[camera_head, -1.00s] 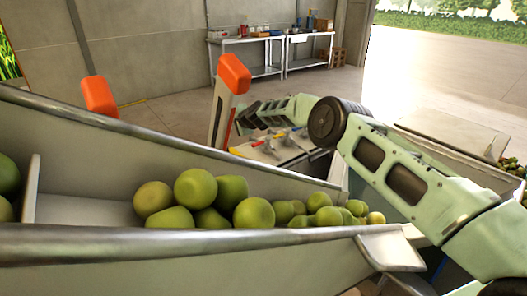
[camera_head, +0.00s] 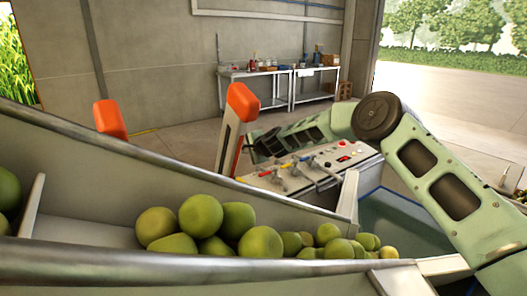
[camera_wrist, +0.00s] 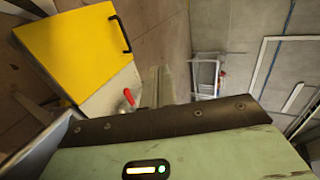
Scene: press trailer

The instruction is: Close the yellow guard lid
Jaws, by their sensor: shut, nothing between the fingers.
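The yellow guard lid (camera_wrist: 75,52) shows in the upper left of the wrist view as a flat yellow panel. A black bar handle (camera_wrist: 121,33) is near its right edge. I cannot tell the lid's angle for sure, and I do not make it out in the head view. My gripper (camera_wrist: 160,86) shows in the wrist view as narrow grey fingers, shut and empty. It is to the right of the lid and apart from it in the picture. In the head view my forearm reaches left behind the orange-topped post, which partly hides it.
A control panel (camera_head: 328,160) with levers and buttons stands below my arm; a red-handled lever (camera_wrist: 128,97) shows in the wrist view. A metal chute (camera_head: 200,270) with green fruit crosses the foreground. Orange-capped posts (camera_head: 242,101) rise behind it. Tables (camera_head: 270,74) stand along the back wall.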

